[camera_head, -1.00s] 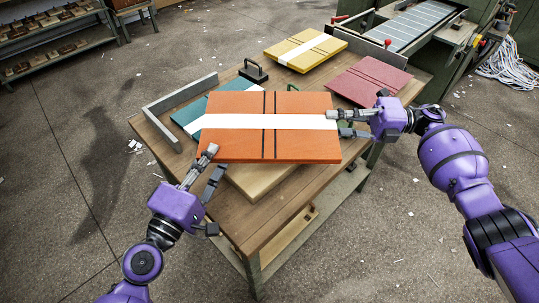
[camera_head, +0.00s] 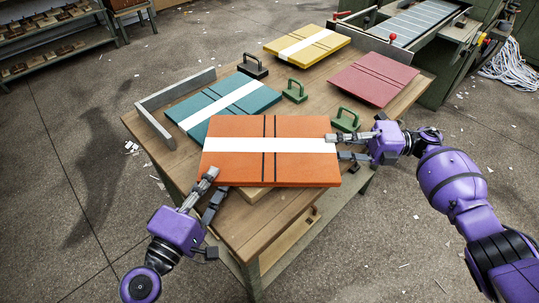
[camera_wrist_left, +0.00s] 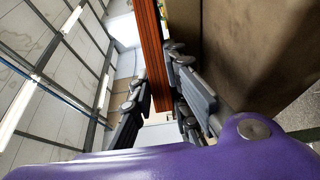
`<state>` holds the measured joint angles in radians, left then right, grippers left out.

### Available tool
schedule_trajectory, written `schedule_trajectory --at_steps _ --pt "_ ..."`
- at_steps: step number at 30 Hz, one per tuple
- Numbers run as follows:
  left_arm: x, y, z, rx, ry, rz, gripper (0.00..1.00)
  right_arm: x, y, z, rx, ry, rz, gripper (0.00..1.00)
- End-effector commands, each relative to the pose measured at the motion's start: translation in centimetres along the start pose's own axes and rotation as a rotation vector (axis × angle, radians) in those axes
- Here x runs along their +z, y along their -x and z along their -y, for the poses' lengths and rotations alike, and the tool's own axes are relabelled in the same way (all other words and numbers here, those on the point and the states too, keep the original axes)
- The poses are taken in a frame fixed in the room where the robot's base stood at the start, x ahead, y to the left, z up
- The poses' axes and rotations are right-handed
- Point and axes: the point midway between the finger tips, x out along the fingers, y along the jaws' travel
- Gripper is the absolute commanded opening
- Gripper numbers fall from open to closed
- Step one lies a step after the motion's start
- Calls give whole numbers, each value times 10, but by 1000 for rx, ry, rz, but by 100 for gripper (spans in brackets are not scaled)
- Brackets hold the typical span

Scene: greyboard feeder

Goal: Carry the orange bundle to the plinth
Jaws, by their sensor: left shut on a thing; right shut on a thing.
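The orange bundle (camera_head: 236,168) has a white band and two dark straps. It is roughly level over the pale wooden plinth (camera_head: 252,193), which is mostly hidden under it. I cannot tell whether they touch. My left gripper (camera_head: 211,183) is shut on the bundle's near left corner. In the left wrist view, the bundle's layered orange edge (camera_wrist_left: 152,45) runs between the fingers of my left gripper (camera_wrist_left: 158,85). My right gripper (camera_head: 341,147) is shut on the bundle's right edge.
A teal bundle (camera_head: 201,107), a yellow bundle (camera_head: 325,46) and a maroon bundle (camera_head: 373,80) lie on the wooden table (camera_head: 150,140). A black-handled block (camera_head: 253,67) and two green-handled blocks (camera_head: 294,93) (camera_head: 345,122) stand behind. A grey rail (camera_head: 170,92) edges the left side.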

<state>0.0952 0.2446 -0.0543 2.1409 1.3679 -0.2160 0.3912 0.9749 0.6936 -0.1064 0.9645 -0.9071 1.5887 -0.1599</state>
Motion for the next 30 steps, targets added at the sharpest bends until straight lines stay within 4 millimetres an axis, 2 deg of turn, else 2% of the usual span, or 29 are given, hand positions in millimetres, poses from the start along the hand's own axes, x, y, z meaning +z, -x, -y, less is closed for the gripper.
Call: schedule_trajectory --at_steps 2,3,7,19,30 --pt "0 2 9 -5 2 -3 0 -1 1 10 1 -5 2 0" --pt "0 2 12 -8 3 -3 17 -2 1 12 -1 -8 2 17" --pt "0 2 8 -6 2 -2 34 -1 1 8 0 -5 2 34" --pt "0 5 8 -6 -1 0 34 -1 0 9 0 -6 0 34" --pt "0 42 9 -11 7 -2 34 -1 0 9 0 -6 0 34"
